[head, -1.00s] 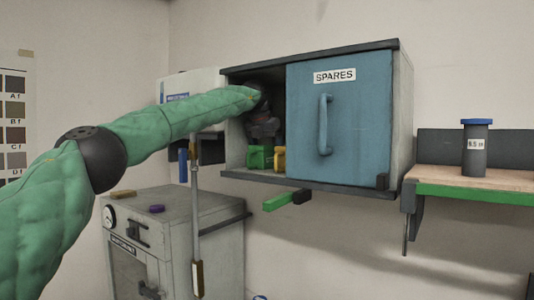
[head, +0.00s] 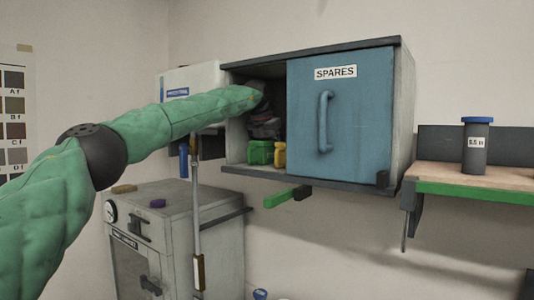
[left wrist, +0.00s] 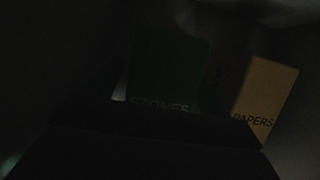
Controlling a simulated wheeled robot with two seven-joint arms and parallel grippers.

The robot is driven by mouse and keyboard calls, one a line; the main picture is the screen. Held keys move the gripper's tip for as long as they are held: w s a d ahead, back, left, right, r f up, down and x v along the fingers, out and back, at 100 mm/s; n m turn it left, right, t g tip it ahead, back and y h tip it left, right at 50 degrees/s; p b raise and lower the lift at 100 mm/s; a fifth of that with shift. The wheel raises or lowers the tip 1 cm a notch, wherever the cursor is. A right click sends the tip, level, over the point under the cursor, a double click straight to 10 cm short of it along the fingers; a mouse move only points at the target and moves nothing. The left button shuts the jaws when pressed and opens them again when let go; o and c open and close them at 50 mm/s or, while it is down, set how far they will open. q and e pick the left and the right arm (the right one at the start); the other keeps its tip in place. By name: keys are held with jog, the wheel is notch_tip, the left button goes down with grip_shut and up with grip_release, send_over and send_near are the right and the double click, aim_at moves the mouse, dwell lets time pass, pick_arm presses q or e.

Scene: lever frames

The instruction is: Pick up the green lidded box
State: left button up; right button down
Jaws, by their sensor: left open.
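The green lidded box (head: 260,153) stands on the floor of the cabinet's open left compartment, beside a yellow box (head: 280,153). My left gripper (head: 266,130) is inside that compartment, just above the green box, open and with nothing seen in it. In the left wrist view, which is very dark, the green box (left wrist: 168,75) carries the word STONES and the yellow box (left wrist: 266,92) carries PAPERS. A dark shape covers the lower part of that view and hides the green box's lower part. Whether the fingers touch the box cannot be told. My right gripper is out of view.
A blue sliding door (head: 350,120) marked SPARES covers the cabinet's right side. The cabinet's roof and left wall close in around my left arm. A grey oven-like unit (head: 185,215) stands below left. A shelf (head: 470,190) with a grey jar (head: 476,150) is at right.

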pick_arm(q)
jog(key=shift+f, duration=0.15)
jog(key=c, duration=1.2)
